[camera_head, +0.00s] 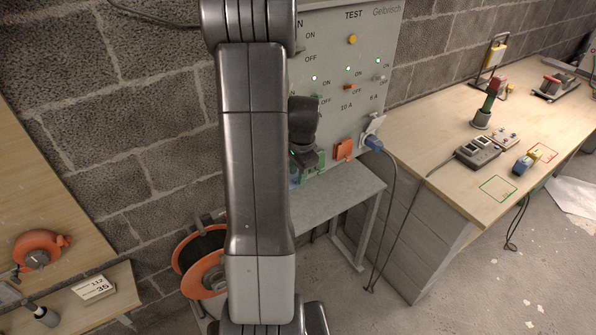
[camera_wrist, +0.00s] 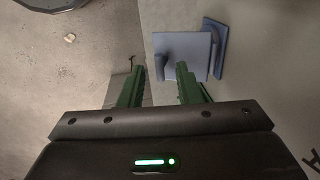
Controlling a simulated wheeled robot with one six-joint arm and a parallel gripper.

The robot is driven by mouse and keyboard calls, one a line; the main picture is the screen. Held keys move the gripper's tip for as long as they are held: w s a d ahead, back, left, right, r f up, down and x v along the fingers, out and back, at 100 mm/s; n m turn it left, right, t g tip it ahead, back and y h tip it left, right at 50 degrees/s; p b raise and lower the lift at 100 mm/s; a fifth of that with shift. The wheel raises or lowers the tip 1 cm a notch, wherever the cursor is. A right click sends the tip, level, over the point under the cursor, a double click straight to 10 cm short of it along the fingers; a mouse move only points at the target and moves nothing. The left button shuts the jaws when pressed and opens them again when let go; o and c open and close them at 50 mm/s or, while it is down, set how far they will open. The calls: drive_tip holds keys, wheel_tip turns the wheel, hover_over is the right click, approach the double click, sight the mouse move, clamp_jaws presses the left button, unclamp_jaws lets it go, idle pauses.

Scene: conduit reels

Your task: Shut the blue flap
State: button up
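In the wrist view, a blue-grey fitting sits on a pale grey panel, just beyond my fingers. It has a square plate (camera_wrist: 190,48), a short stub at the plate's left side and a darker blue flap (camera_wrist: 216,40) along its right edge. The flap looks swung out from the plate, but its exact angle is hard to tell. My gripper (camera_wrist: 160,67) has its two green fingers apart with nothing held between them. The stub appears between the fingertips; I cannot tell whether they touch. In the head view, my arm hides the blue fitting.
An orange flap (camera_head: 344,149) and a blue plug (camera_head: 373,143) with a hanging cable are on the grey test panel (camera_head: 335,75). A grey bench (camera_head: 335,197) stands below. An orange reel (camera_head: 205,275) stands beside my arm. A wooden workbench (camera_head: 420,130) is at right.

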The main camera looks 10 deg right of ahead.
drive_tip(key=shift+f, duration=0.2)
clamp_jaws()
drive_tip(key=shift+f+b, duration=0.1)
drive_tip(key=shift+b, duration=0.25)
drive_tip(key=f+t+b, duration=0.1)
drive_tip(key=b, duration=0.2)
drive_tip(key=f+t+y+b, duration=0.1)
drive_tip(key=b, duration=0.2)
drive_tip(key=shift+s+d+f+t+b, duration=0.15)
drive_tip(key=shift+s+t+b, duration=0.15)
drive_tip(key=shift+b, duration=0.1)
wheel_tip(320, 180, down, 6)
drive_tip(key=w+t+y+b, duration=0.1)
drive_tip(key=t+b, duration=0.9)
drive_tip(key=b, duration=2.4)
drive_tip(key=y, duration=0.2)
drive_tip(key=shift+w+a+y, duration=0.3)
drive_tip(key=shift+w+a, duration=0.05)
drive_tip(key=shift+b, duration=0.55)
